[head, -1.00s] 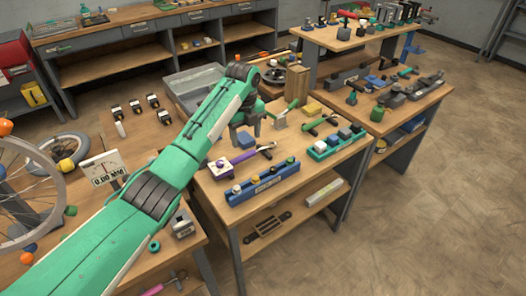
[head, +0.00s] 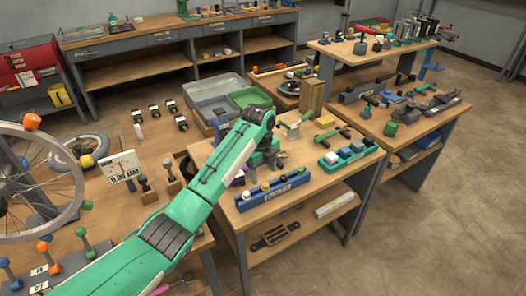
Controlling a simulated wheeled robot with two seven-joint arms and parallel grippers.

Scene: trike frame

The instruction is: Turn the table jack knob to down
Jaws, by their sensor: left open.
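My green left arm reaches in from the lower left over the middle workbench (head: 318,187). My left gripper (head: 266,160) is at its far end, pointing down over the bench's left part. Its fingers are small and partly hidden by the wrist, but it is open with nothing seen in it. I cannot make out for certain a table jack or its knob. A blue upright device (head: 220,124) stands just left of the wrist; I cannot tell what it is. Another blue device (head: 430,70) stands by the right shelf. My right gripper is not in view.
A blue rail with knobs (head: 277,191) lies at the bench front, near the gripper. A green block tray (head: 348,156) and a green-handled tool (head: 297,122) lie to the right. The floor at right is clear.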

